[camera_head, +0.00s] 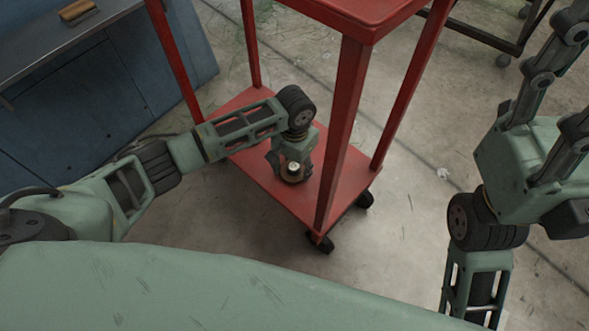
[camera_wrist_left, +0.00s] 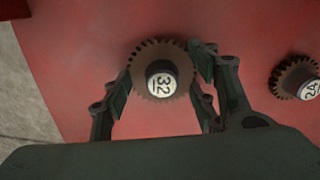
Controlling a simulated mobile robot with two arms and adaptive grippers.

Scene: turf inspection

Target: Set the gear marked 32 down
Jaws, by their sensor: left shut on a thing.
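The gear marked 32 (camera_wrist_left: 142,72) is brown and toothed, with a dark hub and a pale numbered top. In the left wrist view it sits between the two fingers of my left gripper (camera_wrist_left: 161,82), which is shut on it. The gear is over the red lower shelf (camera_head: 258,170); whether it touches the surface cannot be told. In the head view my left gripper (camera_head: 291,172) is low over that shelf, with its fingers mostly hidden. My right gripper (camera_head: 565,105) is raised at the right, its tips not clearly visible.
A smaller gear marked 24 (camera_wrist_left: 284,82) is right of the held gear in the wrist view. The red trolley's posts (camera_head: 343,130) and upper shelf (camera_head: 372,15) stand close around my left arm. A blue cabinet (camera_head: 120,90) is at left.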

